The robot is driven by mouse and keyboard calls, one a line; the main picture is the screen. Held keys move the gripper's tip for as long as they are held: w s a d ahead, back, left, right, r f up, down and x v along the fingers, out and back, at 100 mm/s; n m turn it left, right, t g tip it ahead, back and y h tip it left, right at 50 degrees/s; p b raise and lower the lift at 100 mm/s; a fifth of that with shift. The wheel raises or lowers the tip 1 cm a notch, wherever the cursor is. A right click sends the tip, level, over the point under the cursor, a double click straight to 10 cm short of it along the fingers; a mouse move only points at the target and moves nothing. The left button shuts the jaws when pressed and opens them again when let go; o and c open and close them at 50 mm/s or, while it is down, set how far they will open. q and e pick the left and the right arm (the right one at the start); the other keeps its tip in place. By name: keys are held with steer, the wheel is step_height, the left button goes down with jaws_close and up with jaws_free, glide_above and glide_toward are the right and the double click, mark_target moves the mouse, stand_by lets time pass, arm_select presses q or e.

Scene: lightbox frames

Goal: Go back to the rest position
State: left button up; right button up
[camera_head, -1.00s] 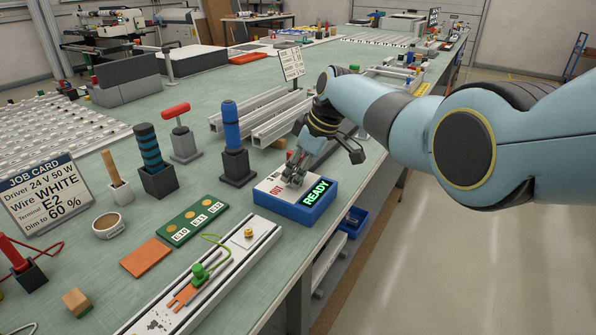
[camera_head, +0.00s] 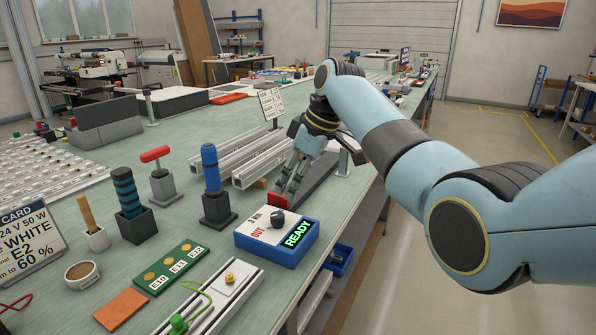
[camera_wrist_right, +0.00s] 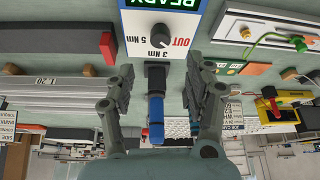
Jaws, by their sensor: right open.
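My right gripper (camera_head: 284,186) is open and empty, above the bench behind the blue box (camera_head: 262,254). It also shows in the right wrist view (camera_wrist_right: 158,82), with its fingers well apart. The box has a white top with a dark knob (camera_head: 278,219), the marks "3 Nm" and "OUT", and a lit green READY display (camera_head: 299,233). The fingers are clear of the knob. In the wrist view the blue-handled tool (camera_wrist_right: 157,108) shows between the fingers, apart from them as far as I can tell. My left gripper is not in view.
The blue-handled tool (camera_head: 210,168) stands in a dark holder left of the box. Metal rails (camera_head: 240,158) lie near the gripper. A red-topped tool (camera_head: 156,154), a green board (camera_head: 172,268) and a job card (camera_head: 24,245) are further left. Open floor lies right of the bench.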

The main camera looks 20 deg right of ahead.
steer(key=v, duration=0.2)
steer(key=shift+d+r, duration=0.1)
steer(key=shift+r, duration=0.15)
